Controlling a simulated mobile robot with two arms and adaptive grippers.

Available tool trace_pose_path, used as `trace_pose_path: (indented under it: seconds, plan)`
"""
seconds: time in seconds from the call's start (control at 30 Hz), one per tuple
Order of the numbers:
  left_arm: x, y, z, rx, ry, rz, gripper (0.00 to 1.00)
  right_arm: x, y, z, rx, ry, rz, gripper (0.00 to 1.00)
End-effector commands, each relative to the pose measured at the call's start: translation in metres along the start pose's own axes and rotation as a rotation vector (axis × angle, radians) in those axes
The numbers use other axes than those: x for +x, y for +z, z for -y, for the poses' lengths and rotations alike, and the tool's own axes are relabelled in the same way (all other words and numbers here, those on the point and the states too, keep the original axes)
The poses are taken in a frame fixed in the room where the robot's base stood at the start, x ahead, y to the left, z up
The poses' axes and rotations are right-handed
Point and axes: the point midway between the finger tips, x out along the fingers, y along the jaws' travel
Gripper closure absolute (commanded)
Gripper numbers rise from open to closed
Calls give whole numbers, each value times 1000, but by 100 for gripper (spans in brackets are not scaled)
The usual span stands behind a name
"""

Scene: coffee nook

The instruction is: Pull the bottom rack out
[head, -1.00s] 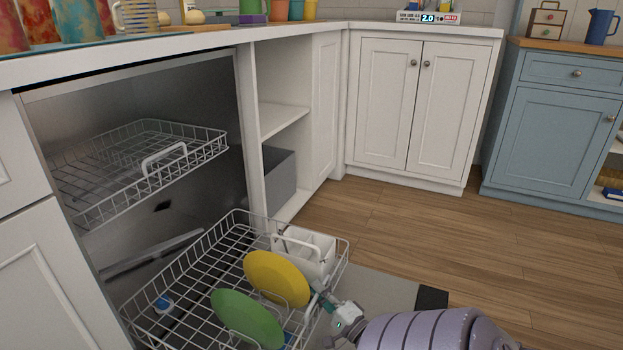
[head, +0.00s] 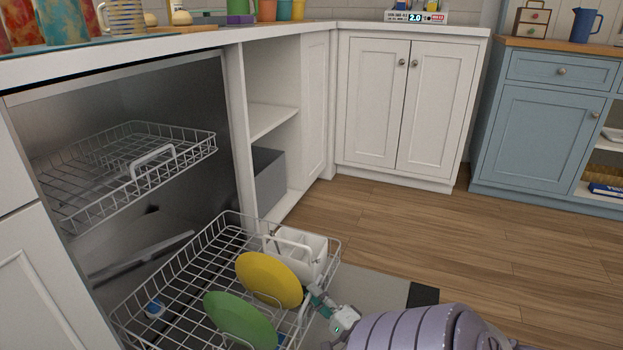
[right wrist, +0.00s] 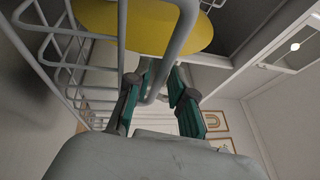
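The bottom rack (head: 172,280) is a white wire basket. It stands out in front of the open dishwasher cavity (head: 150,212), low over the floor. It holds a yellow plate (head: 268,281), a green plate (head: 238,320) and a white cutlery basket (head: 312,250). My right gripper (head: 313,290) is at the rack's front side, just right of the yellow plate. In the right wrist view, its fingers (right wrist: 162,82) are apart, with the looped rack handle (right wrist: 187,22) passing between them and a gap showing beside the bar. My left gripper is not in view.
The upper rack (head: 110,175) sits higher in the cavity. A counter (head: 270,32) with cups runs above. White cabinets (head: 405,105) and a blue cabinet (head: 540,130) stand behind. The wooden floor (head: 440,240) right of the rack is clear.

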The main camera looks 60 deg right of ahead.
Motion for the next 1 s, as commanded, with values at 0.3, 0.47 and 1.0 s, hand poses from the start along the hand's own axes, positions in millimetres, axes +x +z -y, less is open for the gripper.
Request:
trace_pose_path:
  seconds: [0.3,0.47,1.0]
  plan:
    - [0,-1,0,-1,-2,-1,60,-68,0,-1,1,5,-2,78]
    - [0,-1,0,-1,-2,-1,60,-93,0,-1,0,3,0,78]
    - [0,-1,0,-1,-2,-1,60,-105,1,0,1,1,1,78]
